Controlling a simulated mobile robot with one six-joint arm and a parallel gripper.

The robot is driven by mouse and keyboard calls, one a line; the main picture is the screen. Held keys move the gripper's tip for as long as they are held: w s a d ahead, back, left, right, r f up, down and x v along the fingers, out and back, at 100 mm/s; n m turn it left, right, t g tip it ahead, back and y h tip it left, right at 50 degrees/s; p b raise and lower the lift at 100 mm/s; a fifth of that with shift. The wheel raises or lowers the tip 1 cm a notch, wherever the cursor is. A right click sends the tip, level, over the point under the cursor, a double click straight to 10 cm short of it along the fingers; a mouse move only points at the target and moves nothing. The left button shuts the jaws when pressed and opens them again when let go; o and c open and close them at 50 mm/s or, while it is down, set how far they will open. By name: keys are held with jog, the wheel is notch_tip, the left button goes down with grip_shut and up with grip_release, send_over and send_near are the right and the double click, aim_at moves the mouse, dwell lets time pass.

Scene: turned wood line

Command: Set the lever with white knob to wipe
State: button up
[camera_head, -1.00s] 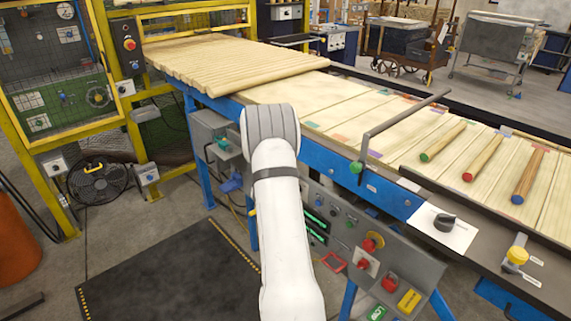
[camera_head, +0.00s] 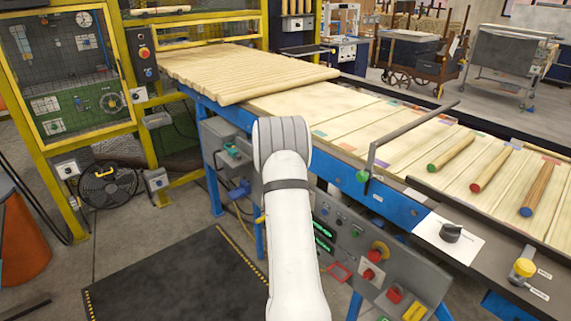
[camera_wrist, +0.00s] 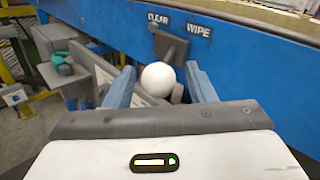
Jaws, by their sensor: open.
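The white knob (camera_wrist: 158,78) shows in the wrist view on a grey lever (camera_wrist: 172,47) mounted on the blue rail. The labels CLEAR (camera_wrist: 158,19) and WIPE (camera_wrist: 198,31) are above the lever. The knob sits below CLEAR, left of WIPE. My gripper (camera_wrist: 160,73) is open, with one blue-grey finger at each side of the knob in the picture. I see gaps beside the knob, and cannot tell how deep it is between the fingers. In the head view, my arm hides the lever and gripper.
A bent bar with a green knob (camera_head: 363,176), a black rotary knob (camera_head: 451,232) and a yellow knob (camera_head: 524,267) are to the right. A grey button panel (camera_head: 345,235) hangs below the blue rail. A dark mat (camera_head: 175,275) lies on the floor.

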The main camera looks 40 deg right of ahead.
jog(key=b+v, duration=0.1)
jog(key=v, duration=0.7)
jog(key=shift+d, duration=0.1)
dwell(0.4)
